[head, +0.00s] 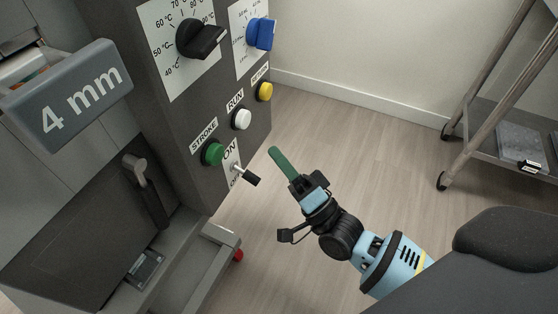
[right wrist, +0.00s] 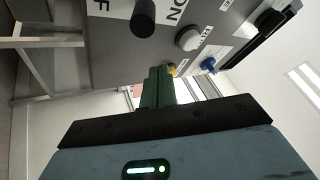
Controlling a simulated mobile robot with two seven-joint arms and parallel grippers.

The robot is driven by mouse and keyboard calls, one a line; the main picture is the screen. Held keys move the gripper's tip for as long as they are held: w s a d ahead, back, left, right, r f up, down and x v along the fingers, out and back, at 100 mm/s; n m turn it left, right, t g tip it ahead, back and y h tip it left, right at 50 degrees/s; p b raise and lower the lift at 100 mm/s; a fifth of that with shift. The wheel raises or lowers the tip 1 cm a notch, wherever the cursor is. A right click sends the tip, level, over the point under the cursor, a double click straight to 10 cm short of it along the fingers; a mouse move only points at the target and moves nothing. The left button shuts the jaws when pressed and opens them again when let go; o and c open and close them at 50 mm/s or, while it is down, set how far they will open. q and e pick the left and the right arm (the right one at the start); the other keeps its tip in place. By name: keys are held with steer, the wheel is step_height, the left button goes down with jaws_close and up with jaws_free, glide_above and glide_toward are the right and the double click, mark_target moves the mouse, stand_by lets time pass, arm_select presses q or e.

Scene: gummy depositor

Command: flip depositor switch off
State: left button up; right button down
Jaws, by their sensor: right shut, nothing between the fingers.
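The depositor switch (head: 247,178) is a toggle lever with a metal stem and a black tip, on a white ON/OFF plate (head: 231,155) on the dark control panel. In the head view, its lever sticks out to the right and slightly down; I cannot tell its setting for sure. The OFF label is partly hidden by the lever. My right gripper (head: 274,152) has green fingers, shut and empty, just right of and above the lever tip, apart from it in the picture. In the right wrist view, the black switch tip (right wrist: 143,18) shows above the green fingers (right wrist: 158,88). My left gripper is out of view.
A green STROKE button (head: 212,154), a white RUN button (head: 241,119) and a yellow button (head: 265,92) sit near the switch. Black (head: 200,40) and blue (head: 261,34) knobs are above. A grey "4 mm" block (head: 70,95) is left. A wheeled cart (head: 490,135) stands right; floor between is clear.

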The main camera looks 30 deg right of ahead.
steer(key=v, duration=1)
steer(key=shift+r+p, duration=0.15)
steer(key=shift+p, duration=0.15)
steer(key=shift+s, duration=0.2)
